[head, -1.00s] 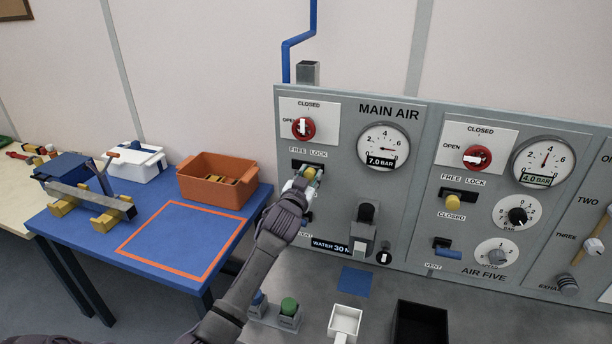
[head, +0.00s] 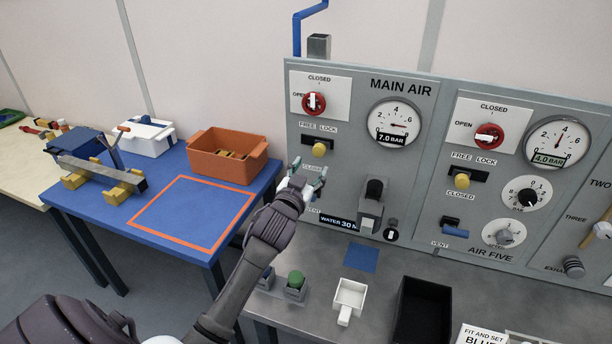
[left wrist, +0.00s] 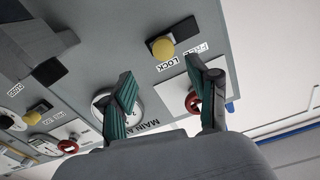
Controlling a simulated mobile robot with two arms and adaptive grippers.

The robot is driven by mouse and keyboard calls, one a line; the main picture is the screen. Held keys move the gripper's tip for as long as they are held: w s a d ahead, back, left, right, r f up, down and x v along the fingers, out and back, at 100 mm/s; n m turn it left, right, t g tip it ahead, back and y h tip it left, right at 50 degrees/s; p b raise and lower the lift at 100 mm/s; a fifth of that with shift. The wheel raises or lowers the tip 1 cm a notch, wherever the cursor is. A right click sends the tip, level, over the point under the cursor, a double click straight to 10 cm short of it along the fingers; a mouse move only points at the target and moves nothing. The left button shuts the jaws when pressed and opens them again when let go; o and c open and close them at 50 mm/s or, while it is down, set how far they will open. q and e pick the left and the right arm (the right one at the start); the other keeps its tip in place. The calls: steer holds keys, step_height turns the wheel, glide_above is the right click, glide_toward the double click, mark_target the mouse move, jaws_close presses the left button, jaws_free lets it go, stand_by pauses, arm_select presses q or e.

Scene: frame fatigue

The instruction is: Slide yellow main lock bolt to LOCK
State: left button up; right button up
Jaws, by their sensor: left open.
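The yellow main lock bolt (head: 319,150) sits in its dark slot under the FREE LOCK label on the MAIN AIR panel (head: 350,120). In the left wrist view the bolt (left wrist: 162,48) shows nearer the LOCK word than the FREE word; in the head view it looks near mid-slot, so its exact position is hard to tell. My left gripper (head: 308,177) is open and empty, just below the bolt and apart from it. Its two green-padded fingers (left wrist: 159,72) are spread in the left wrist view. My right gripper is not in view.
The red main valve (head: 313,103) is above the bolt, and a black-topped lever block (head: 372,205) stands right of my gripper. The AIR FIVE panel has another yellow bolt (head: 462,181). A blue table (head: 140,205) with an orange bin (head: 225,168) stands left.

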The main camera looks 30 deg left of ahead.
arm_select(q)
steer(key=v, duration=0.2)
steer(key=shift+s+d, duration=0.15)
steer(key=shift+s, duration=0.2)
